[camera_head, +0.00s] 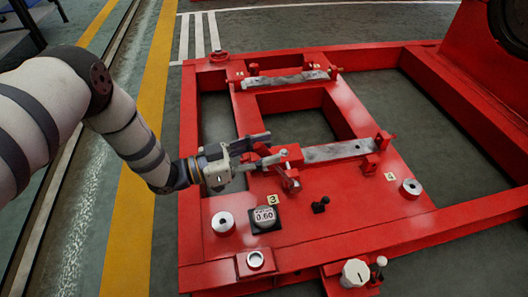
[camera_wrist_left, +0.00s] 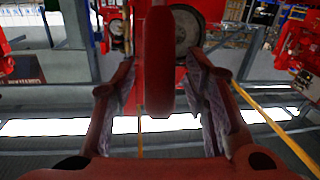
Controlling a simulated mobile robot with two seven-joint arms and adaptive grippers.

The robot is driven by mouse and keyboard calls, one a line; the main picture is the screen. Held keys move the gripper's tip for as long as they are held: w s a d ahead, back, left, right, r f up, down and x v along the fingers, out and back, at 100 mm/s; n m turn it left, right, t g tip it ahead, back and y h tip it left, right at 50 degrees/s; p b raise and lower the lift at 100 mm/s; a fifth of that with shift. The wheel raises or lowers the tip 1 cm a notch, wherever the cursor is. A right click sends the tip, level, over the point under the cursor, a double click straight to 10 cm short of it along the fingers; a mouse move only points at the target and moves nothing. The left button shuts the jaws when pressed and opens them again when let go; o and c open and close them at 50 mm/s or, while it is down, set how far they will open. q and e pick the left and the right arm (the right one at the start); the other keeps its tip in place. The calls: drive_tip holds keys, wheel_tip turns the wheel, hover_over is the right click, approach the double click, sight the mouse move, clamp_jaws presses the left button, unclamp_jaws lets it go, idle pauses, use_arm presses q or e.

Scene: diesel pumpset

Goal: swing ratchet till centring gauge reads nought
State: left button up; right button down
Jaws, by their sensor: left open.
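The centring gauge (camera_head: 265,218) is a small dark box with a pale face on the red plate, and it seems to read 0.60. My left gripper (camera_head: 273,147) is open at the left end of a grey bar (camera_head: 338,150) with red end blocks. A red lever-like part (camera_head: 289,179), possibly the ratchet, hangs just below the fingers. In the left wrist view, a rounded red part (camera_wrist_left: 160,62) stands between the spread fingers of the left gripper (camera_wrist_left: 165,88). I cannot tell whether the fingers touch it. My right gripper is not in view.
The red base frame (camera_head: 350,220) has open gaps. A second grey bar (camera_head: 285,79) lies farther back. Floor is clear at left.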

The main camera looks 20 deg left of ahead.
use_arm(q)
clamp_jaws()
